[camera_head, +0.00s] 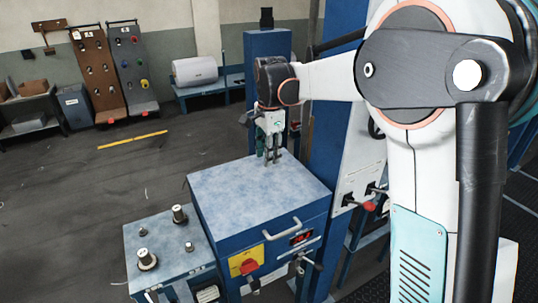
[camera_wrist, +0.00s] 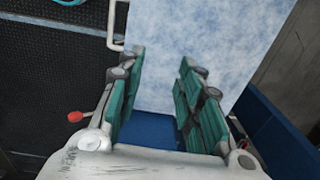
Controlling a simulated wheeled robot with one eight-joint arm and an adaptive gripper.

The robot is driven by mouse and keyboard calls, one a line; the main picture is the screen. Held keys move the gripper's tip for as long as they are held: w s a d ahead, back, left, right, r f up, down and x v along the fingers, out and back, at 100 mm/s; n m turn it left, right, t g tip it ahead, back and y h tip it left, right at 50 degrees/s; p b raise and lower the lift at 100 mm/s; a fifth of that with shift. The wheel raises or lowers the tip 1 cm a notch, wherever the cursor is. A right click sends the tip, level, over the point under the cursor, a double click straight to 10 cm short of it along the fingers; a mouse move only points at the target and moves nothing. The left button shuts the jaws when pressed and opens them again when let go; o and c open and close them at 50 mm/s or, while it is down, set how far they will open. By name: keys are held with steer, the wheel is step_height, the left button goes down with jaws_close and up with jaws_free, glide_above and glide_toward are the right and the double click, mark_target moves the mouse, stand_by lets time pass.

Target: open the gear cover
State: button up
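The gear cover appears to be the worn light-blue lid (camera_head: 245,195) on top of a blue machine box, and it lies flat and closed. A pale bar handle (camera_head: 281,229) is on its near edge. In the wrist view the lid (camera_wrist: 215,40) fills the upper middle, and the handle (camera_wrist: 115,28) shows at the upper left. My gripper (camera_head: 270,157) points down over the far edge of the lid, away from the handle. In the wrist view its teal-padded fingers (camera_wrist: 162,62) are apart with nothing between them. I cannot tell whether the fingertips touch the lid.
The box front has a red switch on a yellow plate (camera_head: 246,263) and a red display (camera_head: 301,238). A lower bench (camera_head: 170,250) with metal posts stands left. A blue column (camera_head: 338,120) and a panel with a red-knobbed lever (camera_head: 368,205) stand right. Floor is clear further left.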

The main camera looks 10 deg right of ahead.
steer(key=w+a+r+p, duration=0.1)
steer(key=w+r+p, duration=0.3)
steer(key=r+p, duration=0.3)
steer(key=shift+r, duration=2.1)
steer(key=shift+s, duration=0.2)
